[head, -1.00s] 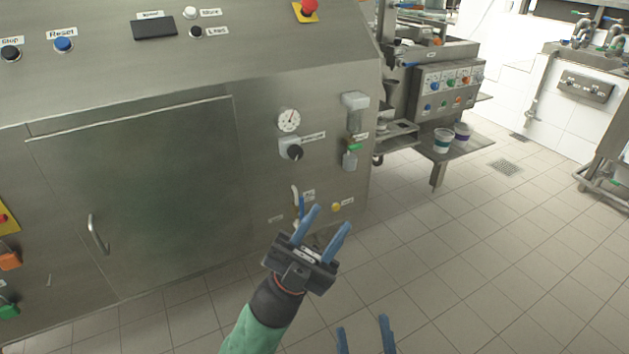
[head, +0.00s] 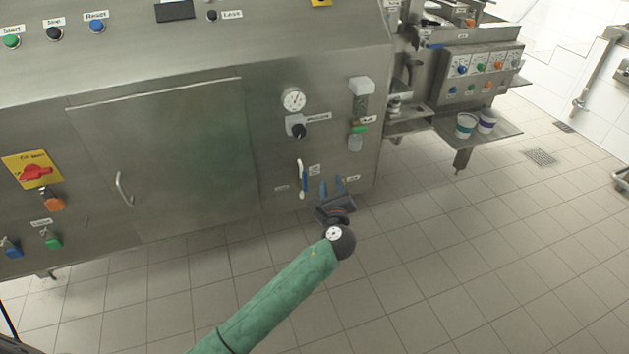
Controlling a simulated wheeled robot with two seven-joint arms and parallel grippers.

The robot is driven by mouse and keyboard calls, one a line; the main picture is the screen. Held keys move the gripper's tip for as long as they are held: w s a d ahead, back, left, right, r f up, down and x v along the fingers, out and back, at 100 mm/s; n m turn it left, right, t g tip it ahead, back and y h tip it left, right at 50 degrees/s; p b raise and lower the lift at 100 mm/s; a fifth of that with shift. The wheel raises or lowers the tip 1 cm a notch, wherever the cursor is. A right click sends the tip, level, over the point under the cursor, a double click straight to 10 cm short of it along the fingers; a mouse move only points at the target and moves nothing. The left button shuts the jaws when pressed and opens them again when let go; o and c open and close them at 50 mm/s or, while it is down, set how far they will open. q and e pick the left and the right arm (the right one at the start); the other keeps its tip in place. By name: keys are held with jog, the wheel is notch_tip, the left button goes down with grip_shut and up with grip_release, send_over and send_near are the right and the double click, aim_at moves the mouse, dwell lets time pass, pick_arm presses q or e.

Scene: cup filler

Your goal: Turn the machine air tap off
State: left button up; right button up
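A small tap with a blue lever (head: 304,181) and a white upper end sits low on the steel machine's front panel, beside small labels. The lever stands nearly upright. My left gripper (head: 332,186) is just right of the tap, its two blue fingers apart with nothing visible between them. It points at the panel; whether the fingers touch it I cannot tell. A green-handled valve (head: 360,129) sits higher to the right, on the unit with a clear bowl. I cannot read which label names the air tap. My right gripper is out of view.
A pressure gauge (head: 293,99) and a black knob (head: 298,130) are above the tap. A panel door with a handle (head: 123,188) is at left. A side shelf (head: 446,127) holds two cups at right. The tiled floor (head: 450,260) is clear.

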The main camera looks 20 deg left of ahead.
aim_at(305, 175)
pick_arm(q)
jog(key=s+a+m+g+y, duration=0.2)
jog(key=a+g+y, duration=0.1)
jog(key=a+y, duration=0.2)
jog(key=shift+m, duration=0.3)
jog(key=shift+f+x, duration=0.15)
jog(key=shift+x, duration=1.1)
jog(key=shift+f+x, duration=0.15)
jog(key=shift+x, duration=1.1)
jog(key=shift+f+x, duration=0.2)
jog(key=shift+x, duration=1.05)
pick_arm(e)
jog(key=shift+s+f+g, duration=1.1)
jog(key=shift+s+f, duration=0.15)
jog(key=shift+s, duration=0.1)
pick_arm(q)
grip_shut()
